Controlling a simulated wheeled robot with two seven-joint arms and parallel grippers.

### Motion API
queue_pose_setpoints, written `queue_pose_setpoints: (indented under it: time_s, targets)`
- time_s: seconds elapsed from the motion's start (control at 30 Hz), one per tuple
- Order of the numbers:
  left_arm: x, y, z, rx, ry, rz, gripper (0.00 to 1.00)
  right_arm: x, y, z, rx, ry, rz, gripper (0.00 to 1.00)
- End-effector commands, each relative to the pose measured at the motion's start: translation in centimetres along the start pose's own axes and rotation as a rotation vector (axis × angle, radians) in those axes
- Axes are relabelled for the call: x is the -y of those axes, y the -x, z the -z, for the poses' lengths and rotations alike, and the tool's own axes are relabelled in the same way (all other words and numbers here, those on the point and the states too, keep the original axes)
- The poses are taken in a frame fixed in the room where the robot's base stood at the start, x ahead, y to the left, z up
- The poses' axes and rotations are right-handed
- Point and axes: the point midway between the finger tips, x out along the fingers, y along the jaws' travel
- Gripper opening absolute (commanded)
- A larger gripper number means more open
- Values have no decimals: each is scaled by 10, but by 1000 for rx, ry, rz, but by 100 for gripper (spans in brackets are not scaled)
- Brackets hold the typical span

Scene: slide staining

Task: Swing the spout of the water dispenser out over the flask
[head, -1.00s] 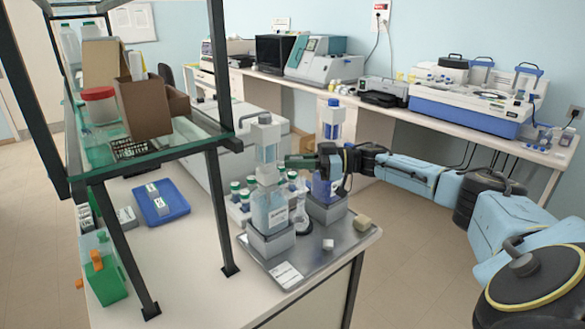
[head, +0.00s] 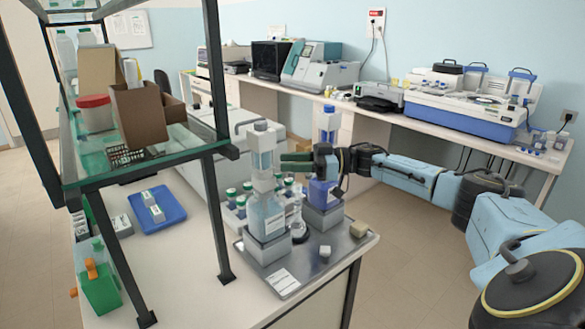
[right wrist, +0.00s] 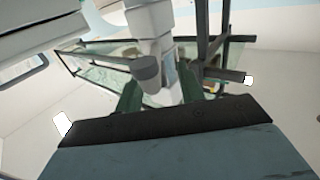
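The water dispenser (head: 267,213) is a clear bottle with a white and grey pump head, standing on a grey block at the front of a metal tray. Its thin spout (head: 240,126) points left from the grey cap, away from the flask. The clear flask (head: 298,222) stands to the right of the bottle on the tray. My right gripper (head: 294,161) is level with the pump head, on its right side. In the right wrist view its green fingers (right wrist: 160,92) are apart, with the white pump column and a grey round part beyond or between them. My left gripper is out of view.
A second dispenser with blue liquid (head: 322,193) stands close behind, near my right wrist. Several green-capped bottles (head: 232,197) stand behind the water dispenser. A dark-framed glass shelf (head: 150,168) rises at the left. The tray (head: 345,250) also holds small blocks.

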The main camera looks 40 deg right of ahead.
Motion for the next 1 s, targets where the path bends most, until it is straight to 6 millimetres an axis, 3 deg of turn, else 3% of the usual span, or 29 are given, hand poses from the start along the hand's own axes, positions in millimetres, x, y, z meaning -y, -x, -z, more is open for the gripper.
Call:
queue_pose_setpoints:
  time_s: [0.2,0.4,0.8,1.0]
  targets:
    - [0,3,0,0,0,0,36,0,1,46,-1,5,-1,38]
    - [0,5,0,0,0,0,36,0,0,75,0,3,-2,38]
    - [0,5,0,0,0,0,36,0,0,84,1,-1,-2,38]
    - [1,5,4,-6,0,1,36,0,-1,82,0,0,-3,12]
